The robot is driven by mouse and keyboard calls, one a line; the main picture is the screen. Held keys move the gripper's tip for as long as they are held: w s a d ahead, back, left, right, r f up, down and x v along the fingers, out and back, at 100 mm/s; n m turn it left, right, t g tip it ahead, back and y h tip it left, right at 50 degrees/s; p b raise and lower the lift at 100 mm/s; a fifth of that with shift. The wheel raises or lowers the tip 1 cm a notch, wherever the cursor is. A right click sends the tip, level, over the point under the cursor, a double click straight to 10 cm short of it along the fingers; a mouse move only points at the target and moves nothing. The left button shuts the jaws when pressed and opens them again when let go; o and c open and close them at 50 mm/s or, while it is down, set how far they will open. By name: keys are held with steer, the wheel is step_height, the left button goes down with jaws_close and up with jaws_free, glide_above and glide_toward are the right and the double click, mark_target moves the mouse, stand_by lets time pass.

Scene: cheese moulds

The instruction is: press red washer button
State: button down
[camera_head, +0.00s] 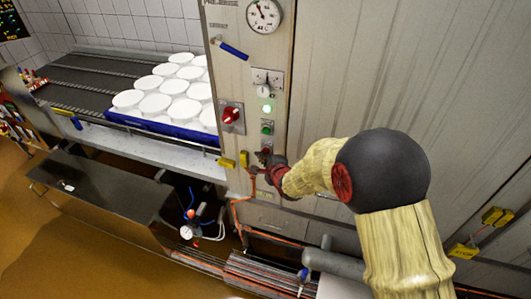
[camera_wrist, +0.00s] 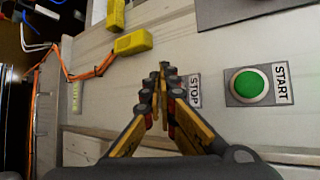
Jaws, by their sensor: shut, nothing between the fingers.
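My gripper (camera_head: 259,167) is at the lower part of the washer's control panel (camera_head: 246,88), with its fingers closed and empty. In the wrist view the closed fingertips (camera_wrist: 163,72) point at the panel just left of the STOP label (camera_wrist: 194,91). The red button itself cannot be made out there; the fingers cover the area beside that label. A green button (camera_wrist: 248,84) with a START label sits to the right of the fingers. In the head view this green button (camera_head: 267,129) is above my gripper. Whether the fingertips touch the panel cannot be told.
A red rotary switch (camera_head: 230,115), a gauge (camera_head: 263,16) and a blue-handled lever (camera_head: 234,50) are higher on the panel. Yellow connectors (camera_wrist: 133,42) with orange cables are left of the fingers. White moulds (camera_head: 165,90) stand on the conveyor at left.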

steer(key=shift+w+d, duration=0.1)
steer(key=shift+w, duration=0.25)
stand_by(0.5)
steer(key=shift+s+a, duration=0.3)
steer(key=shift+s, duration=0.55)
steer(key=s, duration=0.1)
steer(key=s+a, duration=0.1)
steer(key=s, duration=0.1)
steer(key=s+b, duration=0.1)
steer(key=shift+s+a, duration=0.35)
stand_by(0.8)
